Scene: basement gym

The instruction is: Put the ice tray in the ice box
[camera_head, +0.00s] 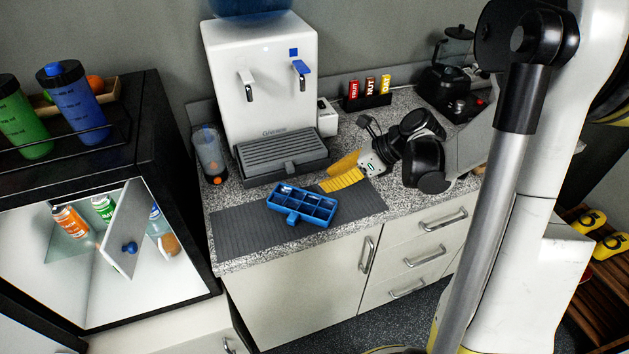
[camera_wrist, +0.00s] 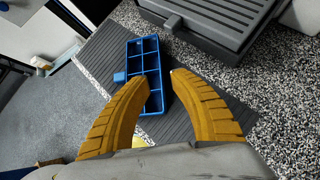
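The blue ice tray (camera_head: 313,212), divided into several compartments and with a tab on one side, lies on a dark grey mat on the counter. It also shows in the wrist view (camera_wrist: 133,50). No contents are visible in it. My gripper (camera_head: 343,172) is open, just to the right of and behind the tray. In the wrist view its yellow fingers (camera_wrist: 158,78) are apart, with the near part of the tray showing between them; I cannot tell whether they touch it. A small white door with a blue knob (camera_head: 122,225), apparently the ice box's, stands ajar inside the fridge at left.
The black-framed fridge (camera_head: 148,160) holds several bottles (camera_head: 70,220). A water dispenser (camera_head: 262,85) with a grey drip tray (camera_head: 283,155) stands behind the ice tray. A clear bottle (camera_head: 210,155) stands left of it. The mat (camera_head: 242,236) has bare room left of the tray.

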